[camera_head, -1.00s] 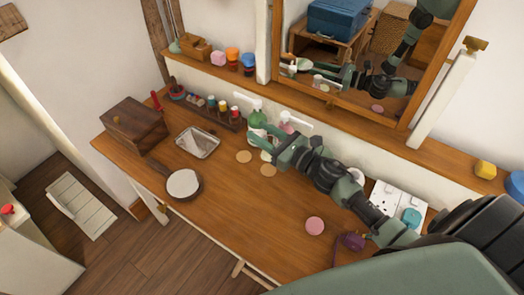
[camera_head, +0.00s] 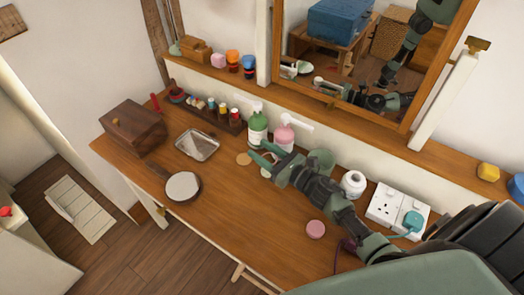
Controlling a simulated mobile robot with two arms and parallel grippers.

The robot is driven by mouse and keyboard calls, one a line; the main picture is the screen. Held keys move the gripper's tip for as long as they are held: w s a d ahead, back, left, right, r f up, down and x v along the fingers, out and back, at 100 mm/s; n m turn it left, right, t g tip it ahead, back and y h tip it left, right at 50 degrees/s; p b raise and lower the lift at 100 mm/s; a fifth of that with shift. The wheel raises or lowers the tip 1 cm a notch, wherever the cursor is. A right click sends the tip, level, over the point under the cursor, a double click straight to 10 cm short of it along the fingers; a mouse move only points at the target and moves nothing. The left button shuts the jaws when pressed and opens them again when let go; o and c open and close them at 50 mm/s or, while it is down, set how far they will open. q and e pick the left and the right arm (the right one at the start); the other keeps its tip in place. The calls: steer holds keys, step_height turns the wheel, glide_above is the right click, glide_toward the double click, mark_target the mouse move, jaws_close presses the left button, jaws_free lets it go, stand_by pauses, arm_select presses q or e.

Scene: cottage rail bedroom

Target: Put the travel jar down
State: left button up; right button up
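My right gripper (camera_head: 266,156) is low over the middle of the wooden dressing table, in front of the green pump bottle (camera_head: 257,128) and the pink pump bottle (camera_head: 283,136). Its two green fingers look apart. A small pale shape shows beside the fingers, but I cannot tell whether it is the travel jar or a round mat under them. A round tan mat (camera_head: 243,159) lies bare just left of the fingertips. A white round jar (camera_head: 353,183) stands behind my arm near the wall. My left gripper is not in view.
A metal tray (camera_head: 197,145), a round hand mirror (camera_head: 183,187) and a wooden box (camera_head: 133,127) occupy the table's left part. A pink disc (camera_head: 315,229) lies near the front. White sockets (camera_head: 386,204) are at the right. The front middle is clear.

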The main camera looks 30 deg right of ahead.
steer(key=shift+o, duration=1.2)
steer(key=shift+r, duration=0.15)
steer(key=b+v, duration=0.2)
steer(key=v, duration=0.8)
steer(key=shift+s+d, duration=0.1)
steer(key=shift+s, duration=0.15)
steer(key=shift+s+d, duration=0.3)
steer(key=shift+s, duration=0.35)
